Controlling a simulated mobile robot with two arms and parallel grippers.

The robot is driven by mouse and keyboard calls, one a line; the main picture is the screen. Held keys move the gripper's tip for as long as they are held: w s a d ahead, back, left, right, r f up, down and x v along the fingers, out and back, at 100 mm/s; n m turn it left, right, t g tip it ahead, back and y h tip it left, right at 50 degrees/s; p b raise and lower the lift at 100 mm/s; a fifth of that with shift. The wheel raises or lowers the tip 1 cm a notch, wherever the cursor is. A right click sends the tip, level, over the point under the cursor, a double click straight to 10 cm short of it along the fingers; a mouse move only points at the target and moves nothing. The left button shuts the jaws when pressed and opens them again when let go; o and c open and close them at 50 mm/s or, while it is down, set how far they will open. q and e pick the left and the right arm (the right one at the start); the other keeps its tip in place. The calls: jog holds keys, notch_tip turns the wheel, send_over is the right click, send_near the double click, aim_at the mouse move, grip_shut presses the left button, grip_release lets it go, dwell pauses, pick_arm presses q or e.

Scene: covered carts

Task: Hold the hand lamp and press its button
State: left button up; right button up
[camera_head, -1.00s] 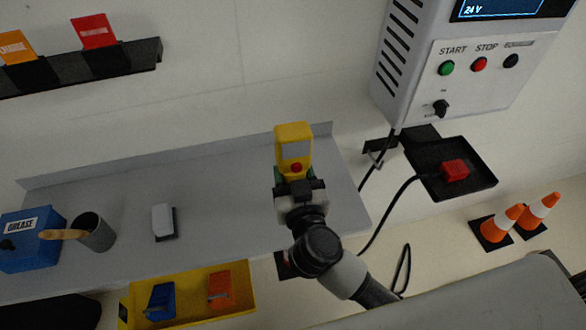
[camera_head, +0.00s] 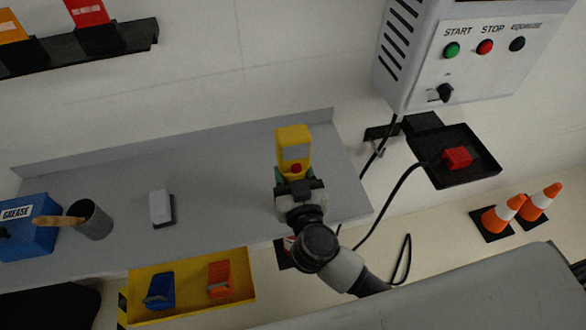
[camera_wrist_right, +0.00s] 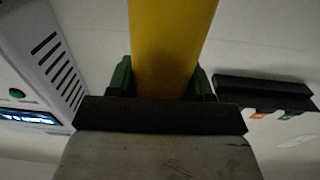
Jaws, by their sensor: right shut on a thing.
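The hand lamp (camera_head: 293,147) is yellow with a pale grey front panel and a red button (camera_head: 296,168) low on its face. It stands roughly upright in my right gripper (camera_head: 295,180), above the right end of the grey bench. In the right wrist view its yellow body (camera_wrist_right: 168,50) sits between the green-padded fingers of my right gripper (camera_wrist_right: 160,82), which are shut on it. The red button faces the head camera, and nothing touches it. My left gripper is not in view.
The grey bench (camera_head: 110,175) carries a blue grease box (camera_head: 30,232), a dark cup (camera_head: 93,220) with a wooden handle and a white-topped block (camera_head: 160,207). A yellow tray (camera_head: 240,292) is in front. The charger cabinet (camera_head: 420,75), black tray (camera_head: 470,178) and cones (camera_head: 502,213) are right.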

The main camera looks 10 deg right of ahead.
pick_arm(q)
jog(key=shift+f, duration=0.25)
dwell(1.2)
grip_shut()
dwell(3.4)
